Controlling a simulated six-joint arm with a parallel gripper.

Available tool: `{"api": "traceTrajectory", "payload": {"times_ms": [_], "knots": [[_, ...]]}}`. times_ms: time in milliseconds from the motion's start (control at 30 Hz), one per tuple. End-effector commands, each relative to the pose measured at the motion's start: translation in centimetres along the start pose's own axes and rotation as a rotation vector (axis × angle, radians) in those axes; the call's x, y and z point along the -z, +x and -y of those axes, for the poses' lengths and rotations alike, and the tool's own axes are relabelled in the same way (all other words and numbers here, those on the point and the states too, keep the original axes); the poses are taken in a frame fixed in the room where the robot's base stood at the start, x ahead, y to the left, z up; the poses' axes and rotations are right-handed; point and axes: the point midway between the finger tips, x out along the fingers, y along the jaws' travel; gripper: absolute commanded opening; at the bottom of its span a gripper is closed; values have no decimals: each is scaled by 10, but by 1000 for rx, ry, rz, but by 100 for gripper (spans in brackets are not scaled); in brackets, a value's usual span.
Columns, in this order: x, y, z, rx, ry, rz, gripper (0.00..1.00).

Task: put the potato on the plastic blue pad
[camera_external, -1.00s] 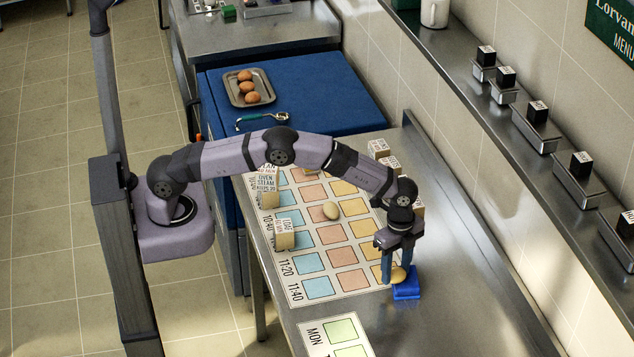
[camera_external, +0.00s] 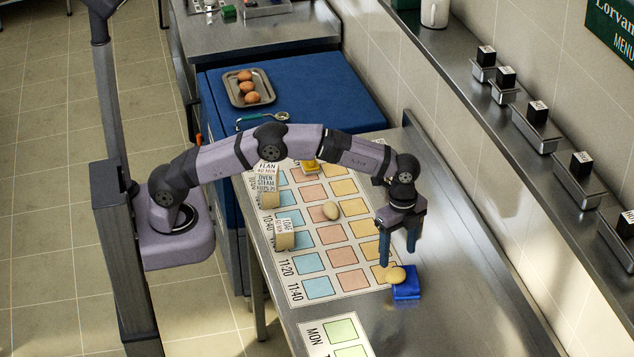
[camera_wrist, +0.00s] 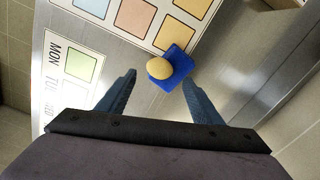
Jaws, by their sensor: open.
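A tan, rounded potato (camera_external: 396,275) sits at the left edge of the plastic blue pad (camera_external: 408,291) on the steel counter. In the wrist view the potato (camera_wrist: 159,68) overlaps the left corner of the blue pad (camera_wrist: 180,74). I cannot tell whether it also touches the counter. My gripper (camera_external: 399,258) is above the potato, apart from it. Its two blue fingers are spread and empty; they also show in the wrist view (camera_wrist: 160,85).
A chart (camera_external: 335,294) of coloured squares covers the counter's left part, with small labelled blocks (camera_external: 284,236) on it. The counter right of the pad is clear.

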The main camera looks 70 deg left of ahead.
Motion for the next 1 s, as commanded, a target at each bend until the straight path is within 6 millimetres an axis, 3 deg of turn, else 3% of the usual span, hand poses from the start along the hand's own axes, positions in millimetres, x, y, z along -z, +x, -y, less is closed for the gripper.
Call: {"api": "traceTrajectory", "payload": {"times_ms": [333, 767, 1000], "knots": [[0, -47, 0, 1, 0, -1, 60], [-2, -55, 0, -1, -9, 1, 60], [-30, -60, -3, -1, -131, 1, 60]]}}
